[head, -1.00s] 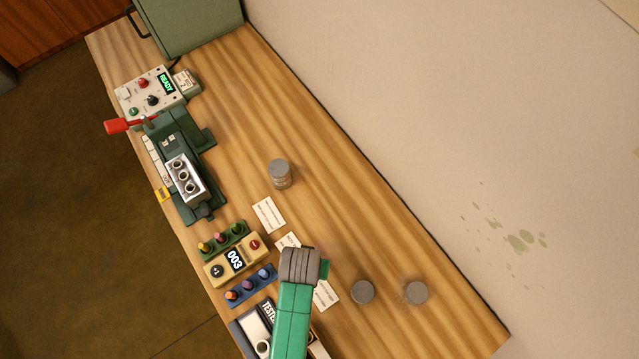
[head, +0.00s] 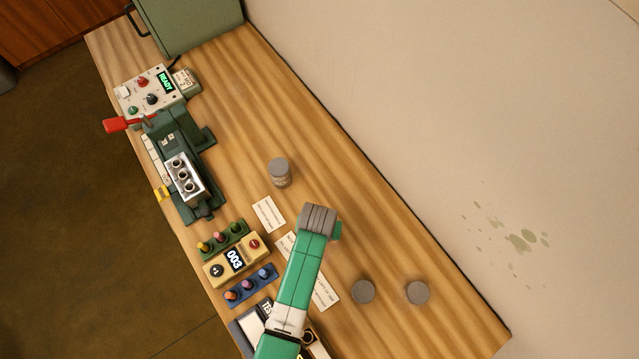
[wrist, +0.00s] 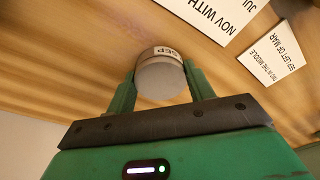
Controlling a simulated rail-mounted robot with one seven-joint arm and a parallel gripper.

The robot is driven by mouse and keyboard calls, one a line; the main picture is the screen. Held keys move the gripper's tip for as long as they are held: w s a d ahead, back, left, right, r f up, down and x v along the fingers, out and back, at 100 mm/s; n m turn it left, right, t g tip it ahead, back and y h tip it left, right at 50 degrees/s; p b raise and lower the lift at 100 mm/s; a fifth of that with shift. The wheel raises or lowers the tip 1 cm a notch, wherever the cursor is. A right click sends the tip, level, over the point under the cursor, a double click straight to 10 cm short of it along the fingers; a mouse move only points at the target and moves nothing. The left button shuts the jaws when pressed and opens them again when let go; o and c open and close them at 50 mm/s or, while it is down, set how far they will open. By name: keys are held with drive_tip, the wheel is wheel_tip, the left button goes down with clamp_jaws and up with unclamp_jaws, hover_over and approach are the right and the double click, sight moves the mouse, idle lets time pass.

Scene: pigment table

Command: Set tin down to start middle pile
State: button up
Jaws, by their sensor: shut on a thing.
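My gripper (wrist: 161,84) is shut on a grey round tin (wrist: 160,74) with a "SEP" label; its two green fingers press its sides in the wrist view. I cannot tell whether the tin touches the table. In the head view my arm's grey wrist hides the held tin and the fingers. Other grey tins stand on the wooden table (head: 400,240): a left one (head: 279,170), and two at the lower right, one nearer (head: 362,292) and one further right (head: 417,292).
Printed cards lie on the table, one near the left tin (head: 268,214) and one by my arm (head: 325,292). A counter box reading 003 (head: 235,260), peg racks and a green press (head: 185,180) line the front edge. The table right of my wrist is clear.

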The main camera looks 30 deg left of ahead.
drive_tip(key=shift+f, duration=0.1)
drive_tip(key=o, duration=1)
drive_tip(key=r, duration=0.4)
drive_tip(key=s+r+p, duration=0.1)
drive_tip(key=r, duration=0.7)
drive_tip(key=shift+s+d+p, duration=0.3)
drive_tip(key=shift+s, duration=0.05)
